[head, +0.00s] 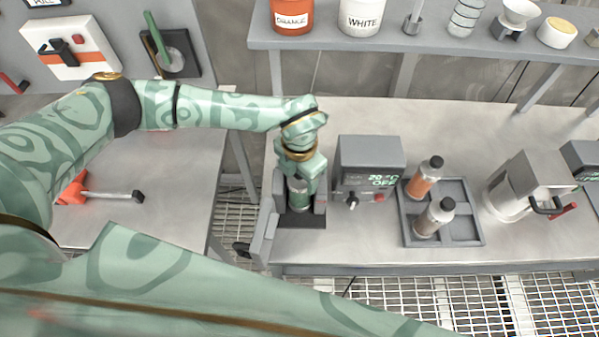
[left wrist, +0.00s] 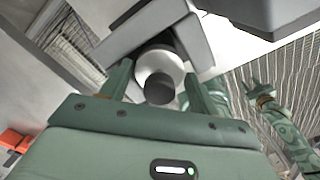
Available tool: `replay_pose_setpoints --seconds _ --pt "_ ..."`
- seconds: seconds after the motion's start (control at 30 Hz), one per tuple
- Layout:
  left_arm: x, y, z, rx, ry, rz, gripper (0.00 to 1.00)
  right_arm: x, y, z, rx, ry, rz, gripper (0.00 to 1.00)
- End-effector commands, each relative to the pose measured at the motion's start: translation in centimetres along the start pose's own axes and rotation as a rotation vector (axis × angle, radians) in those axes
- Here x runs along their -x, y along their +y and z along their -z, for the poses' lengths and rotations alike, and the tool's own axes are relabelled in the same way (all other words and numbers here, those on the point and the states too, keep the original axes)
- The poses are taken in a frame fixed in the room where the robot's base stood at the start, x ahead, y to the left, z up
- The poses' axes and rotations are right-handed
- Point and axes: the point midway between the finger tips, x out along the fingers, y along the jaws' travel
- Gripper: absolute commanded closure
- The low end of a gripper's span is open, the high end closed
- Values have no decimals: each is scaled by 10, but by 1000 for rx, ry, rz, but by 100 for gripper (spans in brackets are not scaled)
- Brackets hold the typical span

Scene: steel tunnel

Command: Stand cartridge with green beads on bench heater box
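The cartridge with green beads (head: 299,192) stands about upright in the opening of the bench heater box. The heater box (head: 372,151) is grey, with a display reading 20 °C OFF; its door (head: 261,234) is open at the front left. My left gripper (head: 300,178) comes down from above, with its fingers on both sides of the cartridge, seemingly shut on it. Contact under the cartridge is unclear. My right gripper (left wrist: 258,88) looks open and empty, away from the box.
A grey tray (head: 463,239) right of the box holds an orange-bead cartridge (head: 424,178) and another with pale brownish contents (head: 434,218). A metal pitcher (head: 521,187) stands farther right. A shelf (head: 440,45) with jars overhangs the back. The bench behind the box is clear.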

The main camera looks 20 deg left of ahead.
Motion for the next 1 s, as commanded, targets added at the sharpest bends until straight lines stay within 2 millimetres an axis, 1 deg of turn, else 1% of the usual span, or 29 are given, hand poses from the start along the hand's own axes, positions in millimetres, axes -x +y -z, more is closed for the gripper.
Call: replay_pose_setpoints --seconds 0.13,0.27,0.37,0.5,0.6,0.7,0.83,1.0 --pt "2 1 0 8 1 -2 25 1 1 0 0 -1 -1 64" --pt "16 2 -1 10 -1 -2 25 3 2 -1 1 -2 -2 64" --pt "38 2 -2 7 -4 -3 25 5 4 0 1 0 -5 64" --pt "72 2 -1 6 -5 -3 25 6 4 0 1 0 -6 64" --pt "92 1 -1 5 -3 -3 25 6 4 -1 1 -1 -5 64" --pt "109 1 -1 5 -2 -2 25 6 4 -1 1 -1 -5 64" --pt "120 1 0 6 0 -1 25 6 4 0 1 -1 -5 64" --pt "123 1 0 5 1 -1 25 6 4 0 1 0 -5 64"
